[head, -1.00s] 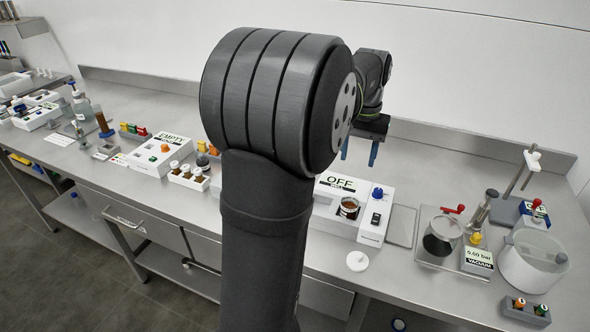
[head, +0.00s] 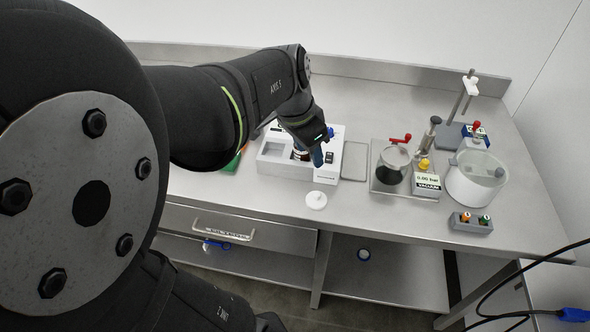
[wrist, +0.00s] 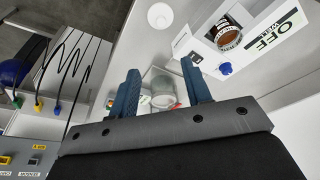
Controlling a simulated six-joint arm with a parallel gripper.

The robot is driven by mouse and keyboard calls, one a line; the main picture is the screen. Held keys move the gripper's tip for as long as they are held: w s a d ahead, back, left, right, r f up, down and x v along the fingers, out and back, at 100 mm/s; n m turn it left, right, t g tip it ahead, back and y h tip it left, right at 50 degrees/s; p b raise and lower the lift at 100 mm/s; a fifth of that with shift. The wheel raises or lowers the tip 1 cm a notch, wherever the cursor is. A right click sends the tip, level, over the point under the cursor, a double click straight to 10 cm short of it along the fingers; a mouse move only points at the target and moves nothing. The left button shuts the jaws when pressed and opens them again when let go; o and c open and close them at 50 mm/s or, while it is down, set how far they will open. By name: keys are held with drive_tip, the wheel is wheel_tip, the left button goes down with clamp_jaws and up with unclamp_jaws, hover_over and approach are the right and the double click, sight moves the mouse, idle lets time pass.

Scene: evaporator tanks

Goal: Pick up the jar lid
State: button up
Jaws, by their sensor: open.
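The jar lid, a white disc with a small knob (head: 316,200), lies on the steel bench near its front edge, in front of the white unit. It also shows at the top of the wrist view (wrist: 160,15). My gripper (head: 318,157) is above the white unit, behind the lid and apart from it. In the wrist view its two blue fingers (wrist: 160,70) are spread and empty. A jar with brown contents (wrist: 228,36) sits in the white unit; in the head view my gripper partly hides it.
The white unit (head: 268,160) has a blue knob and, in the wrist view, an OFF sign (wrist: 275,28). To the right stand a dark-filled flask (head: 392,172), a vacuum gauge (head: 427,183) and a clear tank (head: 475,185).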

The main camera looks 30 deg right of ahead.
hover_over(317, 193)
drive_tip(key=s+a, duration=0.1)
wheel_tip(317, 193, down, 12)
drive_tip(key=shift+r, duration=0.1)
drive_tip(key=f, duration=0.4)
drive_tip(key=shift+w+d+f, duration=0.1)
drive_tip(key=shift+w+f, duration=0.1)
drive_tip(key=shift+w, duration=0.2)
drive_tip(key=shift+d+f, duration=0.15)
drive_tip(key=shift+f, duration=0.35)
drive_tip(key=shift+c, duration=0.3)
clamp_jaws()
